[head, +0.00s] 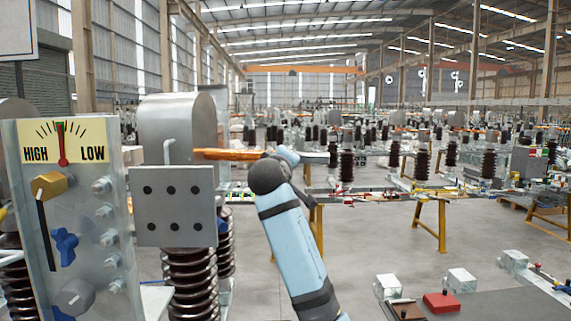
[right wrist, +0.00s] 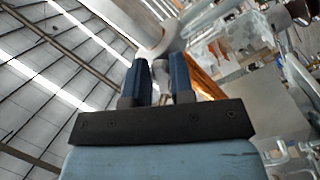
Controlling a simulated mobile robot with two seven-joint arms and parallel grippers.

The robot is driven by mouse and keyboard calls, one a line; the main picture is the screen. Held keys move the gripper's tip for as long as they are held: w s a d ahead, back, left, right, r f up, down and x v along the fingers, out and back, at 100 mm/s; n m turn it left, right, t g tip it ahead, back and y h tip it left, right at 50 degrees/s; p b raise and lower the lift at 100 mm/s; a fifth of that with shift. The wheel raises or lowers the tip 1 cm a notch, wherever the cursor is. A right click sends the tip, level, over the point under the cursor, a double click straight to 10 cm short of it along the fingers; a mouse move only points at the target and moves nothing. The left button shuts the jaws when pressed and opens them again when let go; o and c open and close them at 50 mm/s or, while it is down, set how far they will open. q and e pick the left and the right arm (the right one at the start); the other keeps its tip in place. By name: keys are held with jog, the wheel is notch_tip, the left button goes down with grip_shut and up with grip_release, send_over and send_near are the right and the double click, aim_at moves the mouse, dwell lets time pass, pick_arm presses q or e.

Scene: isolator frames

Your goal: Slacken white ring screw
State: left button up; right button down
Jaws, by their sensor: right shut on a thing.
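My right gripper (right wrist: 159,68) has two dark blue fingers in the right wrist view. They are closed on a pale piece (right wrist: 160,76) between them, which looks like the white ring screw. The fingers hide most of its shape, so I cannot tell how far it is turned. A large pale rounded metal form lies just beyond the fingertips. In the head view my light blue right arm rises from the bottom centre to an orange bar (head: 228,154); the fingers cannot be made out clearly there. My left gripper is in neither view.
A control panel (head: 60,235) with a HIGH/LOW dial and knobs stands at left. Beside it are a grey plate (head: 173,205) with holes, a metal cylinder (head: 178,125) and brown ribbed insulators (head: 192,275). A red block (head: 441,302) sits at lower right. Open floor lies centre right.

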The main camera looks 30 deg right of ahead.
jog(key=shift+n, duration=0.6)
jog(key=c, duration=1.1)
grip_release()
jog(key=shift+o, duration=0.2)
jog(key=b+v, duration=0.4)
jog(key=v, duration=1)
